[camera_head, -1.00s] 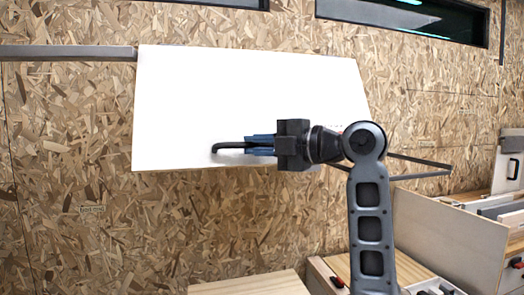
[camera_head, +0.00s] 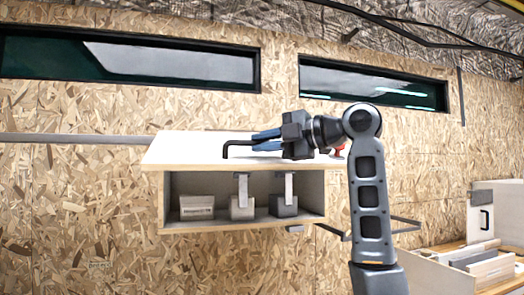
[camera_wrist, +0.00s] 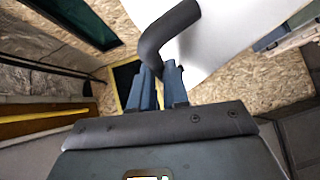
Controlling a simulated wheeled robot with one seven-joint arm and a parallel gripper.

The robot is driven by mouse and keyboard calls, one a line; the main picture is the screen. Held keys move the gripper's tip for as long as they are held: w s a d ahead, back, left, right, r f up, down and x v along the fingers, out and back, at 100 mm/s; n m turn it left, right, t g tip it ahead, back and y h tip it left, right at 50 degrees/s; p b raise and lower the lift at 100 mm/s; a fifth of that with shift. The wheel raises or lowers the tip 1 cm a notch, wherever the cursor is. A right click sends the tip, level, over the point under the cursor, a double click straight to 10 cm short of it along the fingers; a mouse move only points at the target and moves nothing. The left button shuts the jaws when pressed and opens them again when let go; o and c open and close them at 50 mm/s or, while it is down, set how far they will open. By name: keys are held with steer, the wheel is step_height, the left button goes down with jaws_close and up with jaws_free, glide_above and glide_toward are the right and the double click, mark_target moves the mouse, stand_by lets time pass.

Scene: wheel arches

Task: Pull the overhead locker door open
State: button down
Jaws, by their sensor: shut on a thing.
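The overhead locker (camera_head: 163,203) hangs on the chipboard wall in the head view. Its white door (camera_head: 185,147) is swung up, and the locker front below it is open. The black bar handle (camera_head: 232,145) sits on the door. My gripper (camera_head: 257,142) is shut on the handle, with its blue fingers around the bar's right part. In the wrist view the handle (camera_wrist: 165,32) bends down between the blue fingers (camera_wrist: 160,85), and the door (camera_wrist: 222,38) fills the upper right. The gripped part of the bar is largely hidden by the fingers.
Inside the locker stand a pale labelled box (camera_head: 197,208) and two grey blocks (camera_head: 284,206). Two dark windows (camera_head: 372,86) are above. Wooden furniture (camera_head: 470,262) stands at the lower right.

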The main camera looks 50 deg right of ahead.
steer(key=shift+w+d+r+m, duration=0.25)
steer(key=shift+r+m, duration=0.05)
steer(key=shift+f, duration=0.1)
steer(key=c, duration=1.6)
jaws_free()
steer(key=shift+o, duration=0.9)
steer(key=shift+w+d+f, duration=0.15)
steer(key=shift+w+f, duration=0.05)
steer(key=shift+w, duration=0.15)
steer(key=o, duration=0.3)
steer(key=shift+s, duration=0.1)
steer(key=shift+s, duration=0.1)
